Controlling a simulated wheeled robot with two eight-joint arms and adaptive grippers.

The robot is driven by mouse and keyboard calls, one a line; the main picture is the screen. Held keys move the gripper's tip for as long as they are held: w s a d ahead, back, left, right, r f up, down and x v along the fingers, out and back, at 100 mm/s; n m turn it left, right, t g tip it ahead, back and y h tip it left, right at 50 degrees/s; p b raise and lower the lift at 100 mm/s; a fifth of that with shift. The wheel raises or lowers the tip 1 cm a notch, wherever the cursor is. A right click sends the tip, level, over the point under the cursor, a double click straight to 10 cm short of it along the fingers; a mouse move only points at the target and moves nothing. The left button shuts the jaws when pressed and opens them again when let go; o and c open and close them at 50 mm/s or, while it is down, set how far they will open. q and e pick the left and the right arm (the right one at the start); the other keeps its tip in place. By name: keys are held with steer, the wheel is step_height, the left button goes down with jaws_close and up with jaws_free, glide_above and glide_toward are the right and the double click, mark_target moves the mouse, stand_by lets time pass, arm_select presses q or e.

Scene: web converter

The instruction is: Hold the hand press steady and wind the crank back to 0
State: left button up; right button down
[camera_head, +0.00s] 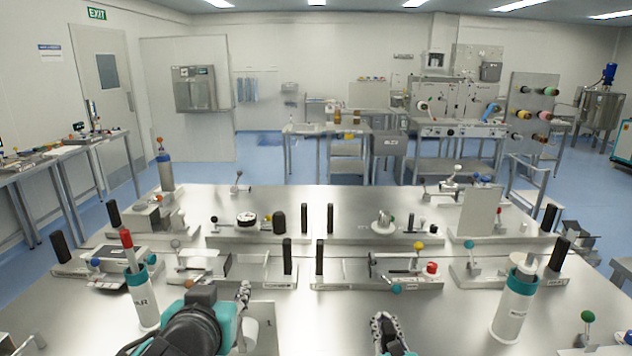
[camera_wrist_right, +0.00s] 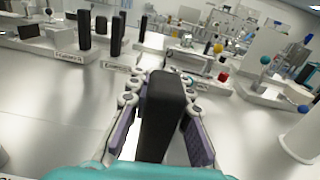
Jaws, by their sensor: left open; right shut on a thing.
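My right gripper (camera_head: 385,328) is at the bottom centre of the head view. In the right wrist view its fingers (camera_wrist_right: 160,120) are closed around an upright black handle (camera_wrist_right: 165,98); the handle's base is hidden. My left gripper (camera_head: 244,293) is open at the lower left centre, beside a bench fixture (camera_head: 272,284) with a black upright post; nothing shows between its fingers. Several similar fixtures with black posts and coloured knobs stand on the steel bench. One has a dark round dial (camera_head: 247,218), another a pale round part (camera_head: 383,222). I cannot tell which is the hand press or its crank.
White bottles with teal collars stand at left (camera_head: 143,300) and right (camera_head: 515,305) of the steel bench (camera_head: 330,325). A fixture with a yellow knob (camera_head: 418,246) and red button (camera_head: 431,268) lies beyond my right gripper. A green knob (camera_head: 587,317) is at the right.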

steer(key=c, duration=1.3)
jaws_free()
steer(key=shift+r, duration=0.1)
steer(key=shift+s, duration=0.1)
steer(key=s, duration=0.7)
steer(key=shift+s+d, duration=0.15)
steer(key=shift+d, duration=0.1)
arm_select(q)
steer(key=shift+s, duration=0.1)
arm_select(e)
steer(key=shift+s, duration=0.1)
